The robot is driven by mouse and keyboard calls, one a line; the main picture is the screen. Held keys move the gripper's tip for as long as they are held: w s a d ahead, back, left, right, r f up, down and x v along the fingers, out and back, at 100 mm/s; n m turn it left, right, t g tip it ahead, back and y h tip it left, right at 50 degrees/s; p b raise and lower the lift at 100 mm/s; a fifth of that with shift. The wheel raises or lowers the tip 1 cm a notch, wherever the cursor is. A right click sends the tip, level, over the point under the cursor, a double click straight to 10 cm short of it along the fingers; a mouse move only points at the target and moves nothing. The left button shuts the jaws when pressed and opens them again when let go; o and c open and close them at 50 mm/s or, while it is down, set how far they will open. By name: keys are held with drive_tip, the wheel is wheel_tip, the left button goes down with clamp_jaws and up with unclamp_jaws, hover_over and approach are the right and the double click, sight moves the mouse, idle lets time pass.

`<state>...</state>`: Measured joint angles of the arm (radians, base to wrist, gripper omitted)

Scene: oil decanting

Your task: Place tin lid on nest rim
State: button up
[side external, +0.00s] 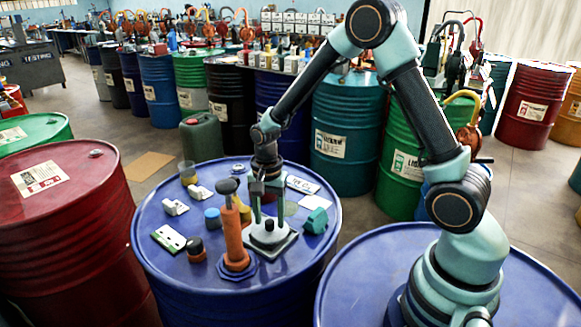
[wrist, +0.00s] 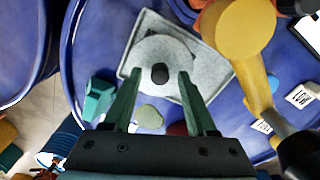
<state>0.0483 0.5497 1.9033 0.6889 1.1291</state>
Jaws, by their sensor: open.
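The tin lid (wrist: 163,50) is a round grey disc with a small black knob (wrist: 159,73) on top. It sits on a square grey tray with a raised edge (wrist: 137,37), which looks like the nest; the lid looks flat on it. In the side view the tray (side external: 283,244) and the black knob (side external: 269,225) show near the drum's front middle, partly hidden by an orange post. My gripper (wrist: 159,74) is open and points down over the lid, with the knob between its two green fingertips. It also shows in the side view (side external: 268,214). I cannot tell whether the fingers touch the knob.
A green block (side external: 315,221) lies right of the tray. Several small items and labels lie on the blue drum top (side external: 150,215).

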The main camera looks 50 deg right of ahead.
wheel_tip(320, 180, up, 11)
wheel_tip(320, 180, up, 7)
drive_tip(key=n+t, duration=0.2)
drive_tip(key=n, duration=0.3)
hover_over(270, 221)
drive_tip(key=s, duration=0.4)
drive_tip(key=s+a+r+n+t, duration=0.2)
drive_tip(key=s+r+n+t, duration=0.1)
drive_tip(key=s+n, duration=0.4)
drive_tip(key=shift+s+n+t, duration=0.3)
drive_tip(key=shift+s+n, duration=0.1)
drive_tip(key=shift+n, duration=0.4)
